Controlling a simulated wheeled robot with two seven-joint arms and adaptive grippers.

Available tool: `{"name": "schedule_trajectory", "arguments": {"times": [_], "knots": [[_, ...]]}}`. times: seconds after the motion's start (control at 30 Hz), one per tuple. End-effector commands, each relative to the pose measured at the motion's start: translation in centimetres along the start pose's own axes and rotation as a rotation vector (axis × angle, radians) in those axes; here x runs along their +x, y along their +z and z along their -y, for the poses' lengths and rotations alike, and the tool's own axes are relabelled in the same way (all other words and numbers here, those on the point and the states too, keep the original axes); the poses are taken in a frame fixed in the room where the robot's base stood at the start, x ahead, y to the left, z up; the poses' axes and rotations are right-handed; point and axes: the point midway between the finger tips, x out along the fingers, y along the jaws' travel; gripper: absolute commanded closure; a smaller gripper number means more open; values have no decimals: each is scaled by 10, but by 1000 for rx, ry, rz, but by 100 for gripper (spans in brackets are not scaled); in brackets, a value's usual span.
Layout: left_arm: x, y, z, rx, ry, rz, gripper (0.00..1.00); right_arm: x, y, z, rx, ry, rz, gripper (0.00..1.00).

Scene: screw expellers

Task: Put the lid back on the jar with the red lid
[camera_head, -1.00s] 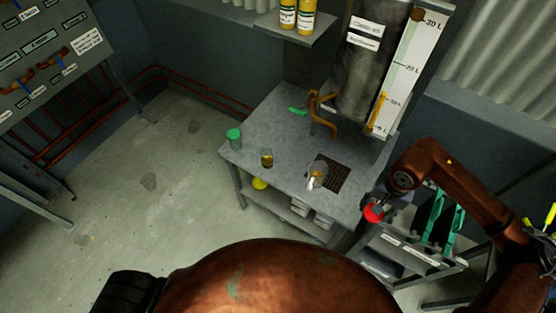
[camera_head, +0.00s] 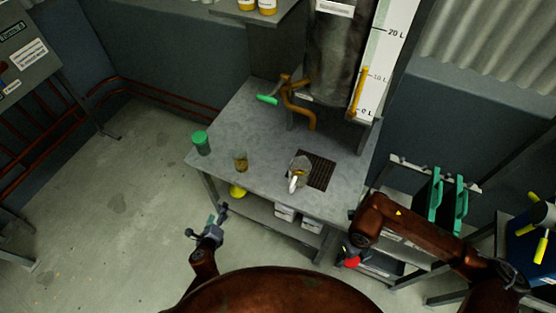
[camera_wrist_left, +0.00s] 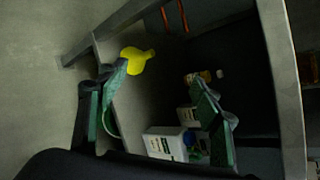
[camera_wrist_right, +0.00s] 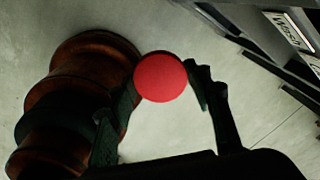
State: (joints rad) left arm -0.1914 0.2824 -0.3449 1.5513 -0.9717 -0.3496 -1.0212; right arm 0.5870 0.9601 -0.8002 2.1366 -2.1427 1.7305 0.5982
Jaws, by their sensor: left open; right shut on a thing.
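A round red lid (camera_head: 352,262) is in my right gripper (camera_head: 349,252), low by the right side of the table, clear of the tabletop. In the right wrist view the lid (camera_wrist_right: 160,77) sits between the fingertips. An open, lidless jar (camera_head: 240,161) with yellowish-brown contents stands upright near the table's front edge. A jar with a green lid (camera_head: 201,143) stands left of it. My left gripper (camera_head: 207,222) is open and empty, below and in front of the table's left end. Its open fingers (camera_wrist_left: 160,80) face the lower shelf in the left wrist view.
A glass jug (camera_head: 298,172) stands by a dark drain grate (camera_head: 318,170) on the table (camera_head: 262,122). A tank with a brown tap (camera_head: 298,105) is behind. A yellow funnel (camera_wrist_left: 135,60) and white containers (camera_wrist_left: 166,143) are below. Green-handled items (camera_head: 445,205) stand right.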

Motion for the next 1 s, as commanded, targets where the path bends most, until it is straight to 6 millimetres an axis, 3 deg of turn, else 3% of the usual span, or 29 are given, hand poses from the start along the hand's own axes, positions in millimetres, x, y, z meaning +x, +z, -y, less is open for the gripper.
{"name": "schedule_trajectory", "arguments": {"times": [0.03,0.2,0.5,0.7,1.0], "knots": [[3,4,18,86,-45,27,40,24,-4,-5,115,10,-18,64],[-10,26,86,368,-172,141,40,68,-16,-15,519,29,-56,64],[-47,48,169,713,-303,335,40,118,-31,-28,1025,62,-103,64],[-62,53,192,821,-335,403,40,130,-36,-32,1177,73,-116,64],[-64,54,195,830,-338,410,40,130,-36,-33,1193,76,-115,64]]}}
